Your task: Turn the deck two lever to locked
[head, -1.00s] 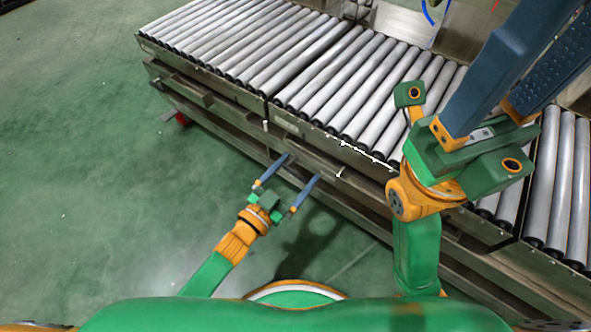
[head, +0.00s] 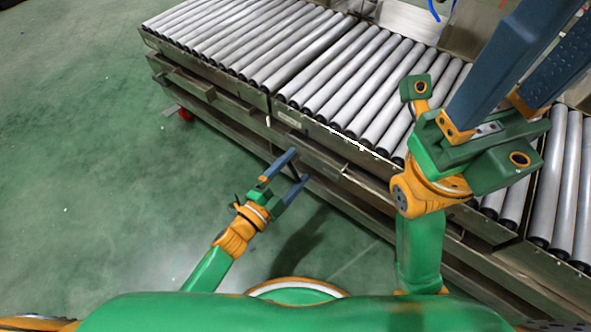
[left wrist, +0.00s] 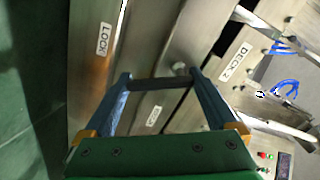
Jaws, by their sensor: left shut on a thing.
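My left gripper (head: 288,168) is at the side frame of the roller conveyor, turned on its side. In the left wrist view its blue fingers (left wrist: 158,88) are shut on a dark bar, the deck two lever (left wrist: 155,84), which runs across between them. A white LOCK label (left wrist: 104,38) is on the metal face to the upper left of the lever. A DECK 2 label (left wrist: 235,62) is to the upper right. A third label (left wrist: 153,116), too small to read, is below the lever. My right gripper (head: 535,60) is raised at the upper right, its fingertips cut off.
The roller conveyor (head: 240,40) runs from the upper left to the right, with its metal side frame facing me. Blue cables (left wrist: 285,88) and a small panel with lit buttons (left wrist: 265,156) are at the right of the wrist view. Green floor (head: 90,180) is clear on the left.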

